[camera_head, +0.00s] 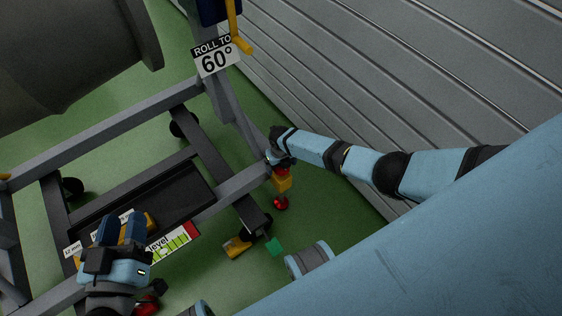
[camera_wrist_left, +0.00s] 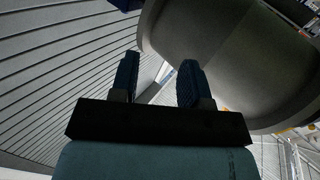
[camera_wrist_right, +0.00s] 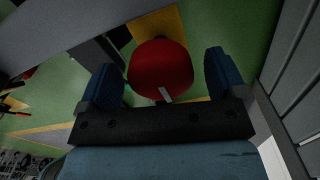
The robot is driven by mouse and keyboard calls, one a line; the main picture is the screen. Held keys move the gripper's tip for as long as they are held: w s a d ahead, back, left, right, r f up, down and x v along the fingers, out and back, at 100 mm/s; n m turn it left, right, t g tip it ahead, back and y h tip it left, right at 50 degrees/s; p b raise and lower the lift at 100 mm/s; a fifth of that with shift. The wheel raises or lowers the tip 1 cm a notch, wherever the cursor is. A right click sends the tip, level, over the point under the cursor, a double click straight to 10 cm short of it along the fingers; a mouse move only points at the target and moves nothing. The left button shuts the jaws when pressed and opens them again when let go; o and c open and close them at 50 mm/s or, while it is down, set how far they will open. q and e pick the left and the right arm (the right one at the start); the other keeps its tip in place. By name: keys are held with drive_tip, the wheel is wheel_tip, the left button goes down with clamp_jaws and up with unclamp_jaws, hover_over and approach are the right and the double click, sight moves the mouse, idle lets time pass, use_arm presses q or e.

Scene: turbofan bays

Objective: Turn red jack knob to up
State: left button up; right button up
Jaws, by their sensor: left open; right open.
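The red jack knob (camera_wrist_right: 160,68) is round, with a pale pointer mark at its lower edge. In the right wrist view it appears between the two blue fingers of my right gripper (camera_wrist_right: 165,82), which is open. No clear finger contact shows. In the head view my right gripper (camera_head: 280,158) is just above the yellow jack (camera_head: 283,184), and only a sliver of the knob shows. My left gripper (camera_head: 122,230) is open and empty, above the stand's lower left rail; its fingers also show in the left wrist view (camera_wrist_left: 158,82).
A grey stand rail (camera_head: 240,183) runs beside the jack. A ribbed grey wall (camera_head: 400,80) is at the right. A level label (camera_head: 172,241) and black tray (camera_head: 170,200) are near my left gripper. A large grey engine shell (camera_head: 70,50) is at upper left.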

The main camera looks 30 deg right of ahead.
use_arm(q)
drive_tip(key=s+a+f+g+y+p, duration=0.2)
drive_tip(key=a+f+g+y+p, duration=0.1)
drive_tip(key=f, duration=0.5)
drive_tip(key=shift+s+a+g+p, duration=0.35)
drive_tip(key=shift+a+g+p, duration=0.3)
drive_tip(key=shift+p, duration=0.35)
use_arm(e)
wheel_tip(320, 180, up, 13)
drive_tip(key=shift+r, duration=0.2)
use_arm(q)
drive_tip(key=shift+d, duration=0.1)
